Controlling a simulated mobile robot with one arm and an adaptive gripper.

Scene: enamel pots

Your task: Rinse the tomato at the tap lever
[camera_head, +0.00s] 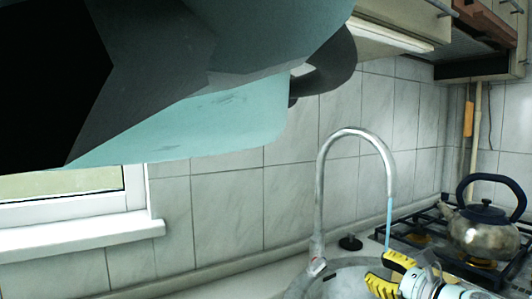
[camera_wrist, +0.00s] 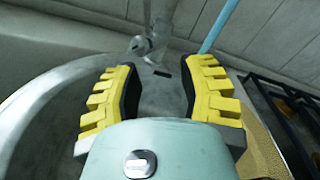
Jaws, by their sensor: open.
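The silver gooseneck tap (camera_head: 322,190) stands at the back of the sink. Its lever (camera_head: 316,266) is at the tap's base; the base and lever also show in the wrist view (camera_wrist: 146,47), ahead of the fingers. A light blue stream of water (camera_head: 389,222) falls from the spout and shows in the wrist view (camera_wrist: 220,25), beyond the right finger. My gripper (camera_head: 378,272), with yellow ridged fingers, is over the sink near the stream. In the wrist view my gripper (camera_wrist: 162,72) is open and empty, apart from the lever. No tomato shows in either view.
The round metal sink (camera_head: 345,268) lies below my gripper. A steel kettle (camera_head: 485,228) stands on the black-grated stove (camera_head: 420,238) at the right. A black plug (camera_head: 350,242) sits behind the sink. A windowsill (camera_head: 80,233) is at the left.

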